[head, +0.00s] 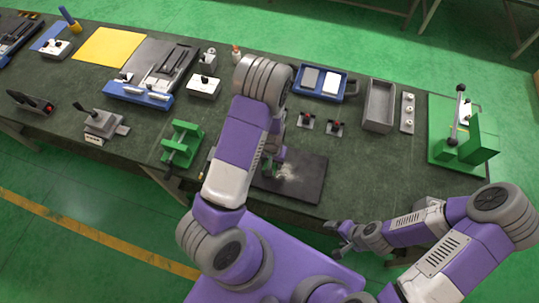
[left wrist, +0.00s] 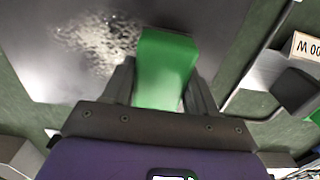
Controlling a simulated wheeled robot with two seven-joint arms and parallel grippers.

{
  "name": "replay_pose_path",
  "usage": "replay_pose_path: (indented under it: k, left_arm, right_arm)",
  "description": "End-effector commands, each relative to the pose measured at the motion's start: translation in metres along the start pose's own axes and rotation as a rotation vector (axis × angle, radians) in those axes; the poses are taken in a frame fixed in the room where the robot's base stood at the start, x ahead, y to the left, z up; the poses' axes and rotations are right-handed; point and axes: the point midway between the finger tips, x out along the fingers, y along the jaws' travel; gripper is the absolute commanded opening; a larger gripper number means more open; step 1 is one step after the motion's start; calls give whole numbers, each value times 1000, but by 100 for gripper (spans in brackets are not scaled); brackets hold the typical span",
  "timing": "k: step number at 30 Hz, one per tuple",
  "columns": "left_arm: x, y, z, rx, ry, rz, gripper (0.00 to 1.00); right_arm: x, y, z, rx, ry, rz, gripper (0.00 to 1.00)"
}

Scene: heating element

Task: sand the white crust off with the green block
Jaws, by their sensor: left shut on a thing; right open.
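The dark plate (head: 308,188) lies on the green bench top at its near edge, with a patch of white crust (head: 287,172) on it. In the left wrist view the crust (left wrist: 100,40) is a speckled patch just left of the green block (left wrist: 165,68). My left gripper (left wrist: 160,85) is shut on the block, over the plate; I cannot tell whether the block touches the surface. In the head view my left arm partly hides this gripper (head: 272,162) and the plate's left side. My right gripper (head: 340,238) is open and empty, off the bench's near edge.
A green clamp (head: 182,142) stands left of my left arm. A blue tray (head: 350,86), a grey bin (head: 379,105) and a green fixture (head: 465,140) are further back and right. Bench right of the plate is clear.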

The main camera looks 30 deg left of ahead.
Motion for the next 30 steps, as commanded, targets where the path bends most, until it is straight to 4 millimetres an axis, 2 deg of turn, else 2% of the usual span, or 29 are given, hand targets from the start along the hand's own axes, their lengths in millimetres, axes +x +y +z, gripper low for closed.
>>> replay_pose_path:
  k: [1,18,22,30]
  left_arm:
    - [-19,1,-2,0,7,3,24]
    - [-69,2,-1,1,3,2,24]
    - [-75,2,-1,2,3,2,24]
    - [-75,2,0,2,3,2,24]
  right_arm:
    - [-8,-3,0,-1,1,0,81]
    - [-47,-18,2,-1,1,0,81]
    - [-52,-19,2,-1,1,0,81]
    - [-51,-19,2,0,1,0,81]
